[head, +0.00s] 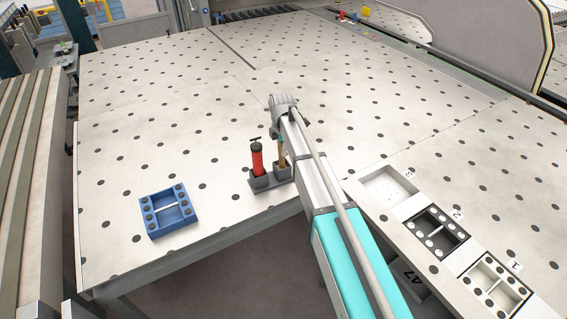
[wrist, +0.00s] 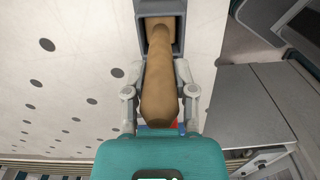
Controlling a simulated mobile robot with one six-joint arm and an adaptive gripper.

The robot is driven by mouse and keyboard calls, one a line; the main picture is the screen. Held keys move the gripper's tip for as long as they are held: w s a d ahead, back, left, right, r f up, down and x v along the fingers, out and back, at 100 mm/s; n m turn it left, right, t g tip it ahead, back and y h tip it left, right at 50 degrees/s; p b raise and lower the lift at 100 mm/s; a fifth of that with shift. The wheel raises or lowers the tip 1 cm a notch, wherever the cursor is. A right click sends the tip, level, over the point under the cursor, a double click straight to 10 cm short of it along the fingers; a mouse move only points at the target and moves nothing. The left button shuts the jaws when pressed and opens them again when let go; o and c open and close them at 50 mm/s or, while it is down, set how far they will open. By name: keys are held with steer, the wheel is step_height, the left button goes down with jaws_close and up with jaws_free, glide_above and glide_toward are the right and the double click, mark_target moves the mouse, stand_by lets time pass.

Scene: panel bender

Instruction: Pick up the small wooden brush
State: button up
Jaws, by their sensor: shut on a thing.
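The small wooden brush (wrist: 160,85) fills the middle of the wrist view, with its brown rounded handle towards me. Its far end is inside a square grey socket (wrist: 179,42). My gripper (wrist: 159,96) has one finger on each side of the handle and is shut on it. In the head view, a narrow strip of the brush (head: 282,154) shows in the grey holder (head: 262,182), left of my arm.
A red tool with a black T-handle (head: 257,160) stands in the holder's left socket. A blue tray (head: 150,222) lies further left. On the right are a white tray (head: 366,181), a black tray (head: 441,253) and another white tray (head: 480,268).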

steer(key=shift+r, duration=0.15)
jaws_close()
step_height(320, 180, up, 10)
steer(key=p, duration=1)
steer(key=shift+d, duration=0.1)
stand_by(0.8)
